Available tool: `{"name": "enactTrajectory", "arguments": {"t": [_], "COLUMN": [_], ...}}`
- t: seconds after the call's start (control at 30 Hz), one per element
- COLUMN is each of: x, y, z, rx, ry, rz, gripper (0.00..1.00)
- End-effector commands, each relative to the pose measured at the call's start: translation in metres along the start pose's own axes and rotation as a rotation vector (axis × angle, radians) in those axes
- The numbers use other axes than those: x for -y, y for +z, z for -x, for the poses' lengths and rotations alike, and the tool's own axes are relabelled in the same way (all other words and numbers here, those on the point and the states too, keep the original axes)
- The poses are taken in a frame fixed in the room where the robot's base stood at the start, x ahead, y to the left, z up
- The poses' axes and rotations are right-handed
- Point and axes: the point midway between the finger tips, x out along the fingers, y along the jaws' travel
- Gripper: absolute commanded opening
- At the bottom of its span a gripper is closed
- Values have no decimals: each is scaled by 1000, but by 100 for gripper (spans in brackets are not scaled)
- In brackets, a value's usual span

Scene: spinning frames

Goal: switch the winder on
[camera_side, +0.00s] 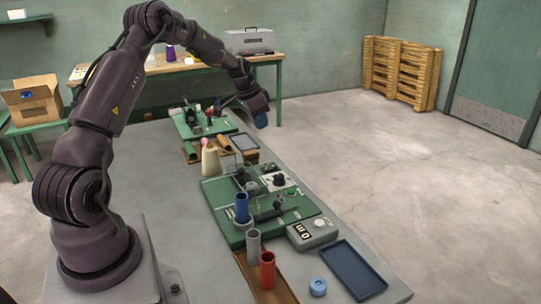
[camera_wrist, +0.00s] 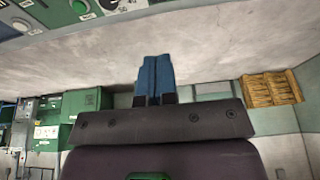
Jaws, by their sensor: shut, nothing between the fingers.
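Two green-based machines stand on the grey bench, and I cannot tell for certain which is the winder. The near machine (camera_side: 213,192) carries a pale panel with a black knob (camera_side: 279,180) and a green button (camera_side: 292,190). A blue tube (camera_side: 242,207) stands upright on it. The far machine (camera_side: 222,126) is smaller in the picture. My gripper (camera_side: 261,120) is in the air, to the right of the far machine in the picture and apart from both. Its blue fingers (camera_wrist: 154,78) are shut and empty. A green button (camera_wrist: 80,6) shows at the wrist view's top edge.
Grey (camera_side: 254,246) and red (camera_side: 267,270) tubes stand on a brown tray. A cream cone (camera_side: 210,160) stands between the machines.

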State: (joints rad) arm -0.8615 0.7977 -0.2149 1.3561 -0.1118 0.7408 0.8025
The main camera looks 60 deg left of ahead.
Motion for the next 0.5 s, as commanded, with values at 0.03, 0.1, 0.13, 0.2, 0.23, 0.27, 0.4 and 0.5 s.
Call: {"name": "enactTrajectory", "arguments": {"t": [0.03,0.1,0.13,0.2,0.23,0.27,0.4,0.5], "x": [0,0,-1,-1,-1,-1,-1,-1], "y": [0,0,0,1,1,0,1,1], "z": [-2,-9,-12,-23,-29,-35,-66,-88], "rx": [1,2,3,3,3,3,4,3], "ry": [1,3,3,3,4,4,4,3], "rz": [0,0,0,-1,-1,-1,0,0], "gripper": [0,0,0,0,0,0,0,0]}}
